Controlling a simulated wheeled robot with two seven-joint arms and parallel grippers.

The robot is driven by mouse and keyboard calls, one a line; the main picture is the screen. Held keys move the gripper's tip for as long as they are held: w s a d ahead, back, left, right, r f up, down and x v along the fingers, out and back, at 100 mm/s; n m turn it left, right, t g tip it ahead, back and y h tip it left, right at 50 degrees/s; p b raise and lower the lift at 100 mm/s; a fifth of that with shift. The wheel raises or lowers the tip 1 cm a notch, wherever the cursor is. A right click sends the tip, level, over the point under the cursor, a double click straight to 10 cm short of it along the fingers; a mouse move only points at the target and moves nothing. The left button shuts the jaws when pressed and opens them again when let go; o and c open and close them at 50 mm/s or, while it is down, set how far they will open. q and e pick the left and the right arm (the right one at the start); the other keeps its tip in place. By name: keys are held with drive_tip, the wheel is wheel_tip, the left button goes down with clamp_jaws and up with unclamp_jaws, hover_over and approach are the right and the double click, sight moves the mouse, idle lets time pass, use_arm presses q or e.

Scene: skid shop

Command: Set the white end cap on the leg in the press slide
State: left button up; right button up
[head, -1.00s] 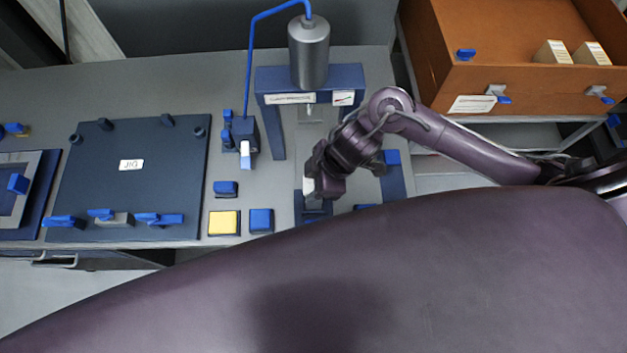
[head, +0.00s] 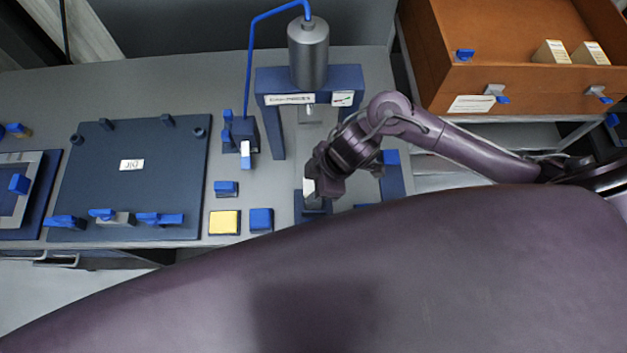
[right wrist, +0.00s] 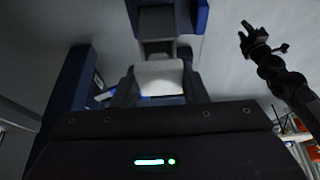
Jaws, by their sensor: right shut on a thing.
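The white end cap (head: 309,187) is between the fingers of my right gripper (head: 318,180), which is shut on it, low in front of the press. In the right wrist view the cap (right wrist: 159,75) sits between the two dark fingers. Just beyond it a grey block-like part, seemingly the leg (right wrist: 157,22), lies between blue walls of the press slide (right wrist: 199,14). In the head view the slide (head: 300,212) is partly hidden by my gripper. I cannot tell whether cap and leg touch. A dark arm end, seemingly my left gripper (right wrist: 262,42), shows at right; its opening is unclear.
The blue press frame (head: 268,80) with its grey cylinder (head: 308,55) stands behind my gripper. An orange cabinet (head: 440,60) stands at right.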

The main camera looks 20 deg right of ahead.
drive_tip(key=shift+f+b, duration=0.3)
drive_tip(key=shift+f, duration=0.35)
idle(0.5)
drive_tip(key=o, duration=1.4)
wheel_tip(320, 180, up, 3)
drive_tip(key=p, duration=0.3)
drive_tip(key=shift+f, duration=0.1)
drive_tip(key=shift+r+p, duration=0.7)
drive_tip(key=shift+r, duration=1.4)
